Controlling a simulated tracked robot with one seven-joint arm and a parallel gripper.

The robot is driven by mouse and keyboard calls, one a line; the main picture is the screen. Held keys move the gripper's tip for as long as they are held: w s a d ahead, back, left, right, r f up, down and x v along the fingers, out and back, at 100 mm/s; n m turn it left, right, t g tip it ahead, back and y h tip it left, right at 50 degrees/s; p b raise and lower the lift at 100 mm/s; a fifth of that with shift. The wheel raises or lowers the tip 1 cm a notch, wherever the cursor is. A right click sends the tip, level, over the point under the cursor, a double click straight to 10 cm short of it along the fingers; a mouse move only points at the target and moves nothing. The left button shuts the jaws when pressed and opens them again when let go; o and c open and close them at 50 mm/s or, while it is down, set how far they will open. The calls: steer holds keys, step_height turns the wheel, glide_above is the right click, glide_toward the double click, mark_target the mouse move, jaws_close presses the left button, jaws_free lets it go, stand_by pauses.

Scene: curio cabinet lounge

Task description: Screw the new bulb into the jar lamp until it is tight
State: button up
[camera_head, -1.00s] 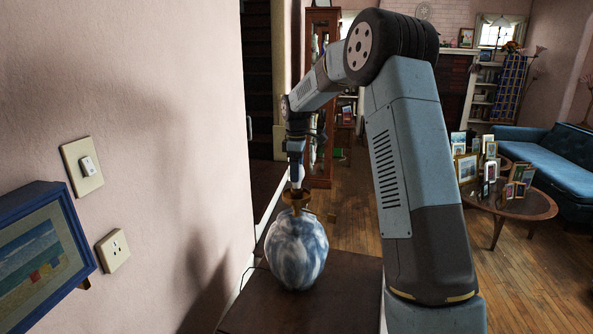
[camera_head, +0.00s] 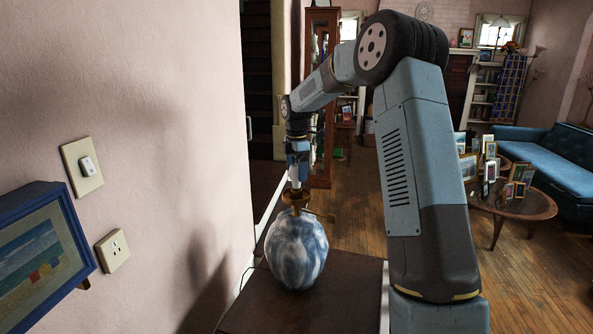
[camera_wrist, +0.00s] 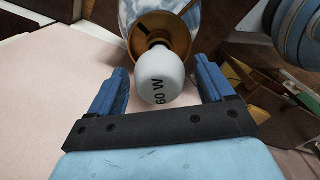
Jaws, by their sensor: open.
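The jar lamp (camera_head: 296,252) is a blue and white marbled jar with a brass top (camera_head: 297,194), upright on a dark brown table (camera_head: 335,290). Its brass socket also shows in the wrist view (camera_wrist: 172,28). The white bulb (camera_wrist: 160,76), marked "60 W", sits at the socket's mouth; how deep its thread is in cannot be told. My gripper (camera_wrist: 158,88) is open, its two blue fingers on either side of the bulb with a gap at each side. In the head view my gripper (camera_head: 298,166) is above the lamp, pointing down.
The pink wall with a light switch (camera_head: 86,167), a socket outlet (camera_head: 113,250) and a blue-framed picture (camera_head: 40,262) is close on the left. A glass cabinet (camera_head: 322,100) stands behind. A round table with photo frames (camera_head: 515,206) and a blue sofa (camera_head: 553,160) are at the right.

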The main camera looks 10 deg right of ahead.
steer(key=n, duration=0.4)
steer(key=shift+n, duration=2.7)
steer(key=shift+a, duration=0.1)
